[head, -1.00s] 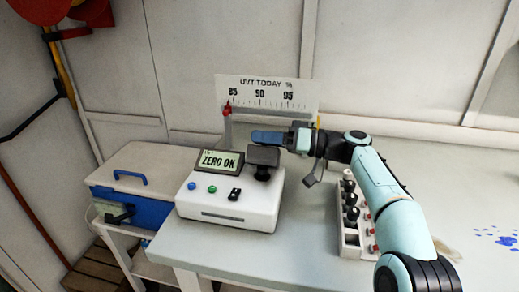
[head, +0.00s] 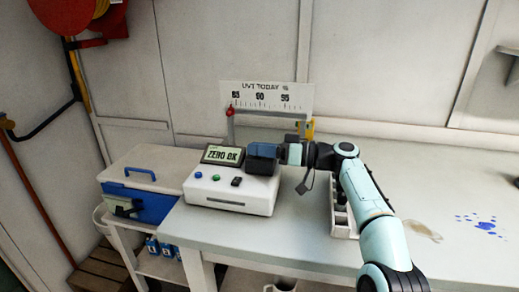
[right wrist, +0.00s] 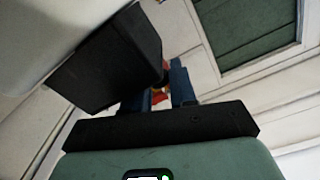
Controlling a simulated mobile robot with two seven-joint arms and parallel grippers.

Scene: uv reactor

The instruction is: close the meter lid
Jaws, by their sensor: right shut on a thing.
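The meter (head: 230,198) is a white box with a screen (head: 222,155) reading "ZERO OK" on the bench. Its dark lid (head: 262,167) is at the right of the top, just below the blue fingers of my right gripper (head: 263,150). In the right wrist view the lid is a black block (right wrist: 112,60) at upper left, against the fingers (right wrist: 166,88). The right gripper is shut on the lid; the exact contact is partly hidden. The well seen under the lid before is covered, and I cannot tell whether the lid is fully down. My left gripper is not in view.
A "UVT TODAY %" scale board (head: 266,97) stands behind the meter. A blue and white cooler box (head: 140,185) is at the left. A white rack (head: 342,218) sits beneath my right arm. The bench's right side is mostly clear, with blue spots.

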